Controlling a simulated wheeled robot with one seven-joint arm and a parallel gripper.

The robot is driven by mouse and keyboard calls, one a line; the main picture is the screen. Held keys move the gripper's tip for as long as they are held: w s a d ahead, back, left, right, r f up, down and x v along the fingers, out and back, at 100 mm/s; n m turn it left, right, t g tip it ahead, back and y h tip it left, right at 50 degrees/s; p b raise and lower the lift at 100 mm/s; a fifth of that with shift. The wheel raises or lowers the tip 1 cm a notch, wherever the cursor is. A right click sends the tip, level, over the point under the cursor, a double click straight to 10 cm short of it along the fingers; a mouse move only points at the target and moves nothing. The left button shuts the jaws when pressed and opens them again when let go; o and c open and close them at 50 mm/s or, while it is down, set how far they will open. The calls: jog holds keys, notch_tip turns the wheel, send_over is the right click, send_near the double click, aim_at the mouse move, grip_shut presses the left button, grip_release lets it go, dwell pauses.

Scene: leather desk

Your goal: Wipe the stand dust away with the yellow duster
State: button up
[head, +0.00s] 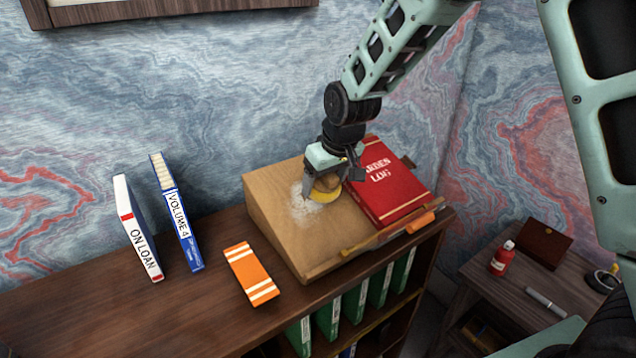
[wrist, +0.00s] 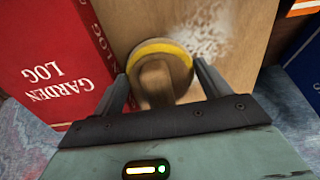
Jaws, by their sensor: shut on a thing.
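The yellow duster (head: 326,193) has a round yellow pad and a wooden handle. My gripper (head: 324,180) is shut on its handle and holds it at the slanted face of the wooden stand (head: 275,205). In the wrist view the duster (wrist: 162,47) sits between the two fingers of my gripper (wrist: 160,85). White dust (head: 304,204) lies on the stand to the left of the duster; in the wrist view the dust patch (wrist: 218,30) is at the upper right of it. The duster hides part of the stand, and I cannot tell how firmly it touches.
A red Garden Log book (head: 390,190) lies on the stand, right beside my gripper. An orange book (head: 250,273) lies left of the stand. Blue Volume 4 (head: 183,225) and white On Loan (head: 138,235) stand further left. A side table at right holds a red bottle (head: 502,260).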

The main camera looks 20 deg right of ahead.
aim_at(337, 187)
jog(key=shift+w+d, duration=0.2)
jog(key=shift+d, duration=0.4)
jog(key=shift+s+d+f+b, duration=0.2)
jog(key=shift+s+f+b, duration=0.1)
jog(key=shift+s, duration=0.3)
jog(key=shift+s+d+f+b, duration=0.15)
jog(key=shift+s+b, duration=0.15)
jog(key=shift+s, duration=0.3)
jog(key=shift+s+a+f, duration=0.1)
jog(key=shift+s+a, duration=0.3)
jog(key=shift+a, duration=0.8)
jog(key=shift+s+a+f, duration=0.1)
jog(key=shift+s+a, duration=0.25)
jog(key=shift+a, duration=0.9)
jog(key=shift+s+a+f, duration=0.1)
jog(key=shift+s+a, duration=0.3)
jog(key=shift+a, duration=0.8)
jog(key=shift+s+a+r, duration=0.1)
jog(key=shift+s+a, duration=0.2)
jog(key=shift+a, duration=0.6)
jog(key=shift+s+a, duration=0.3)
jog(key=shift+a, duration=0.6)
jog(key=shift+r+p, duration=0.1)
jog(key=shift+p, duration=0.25)
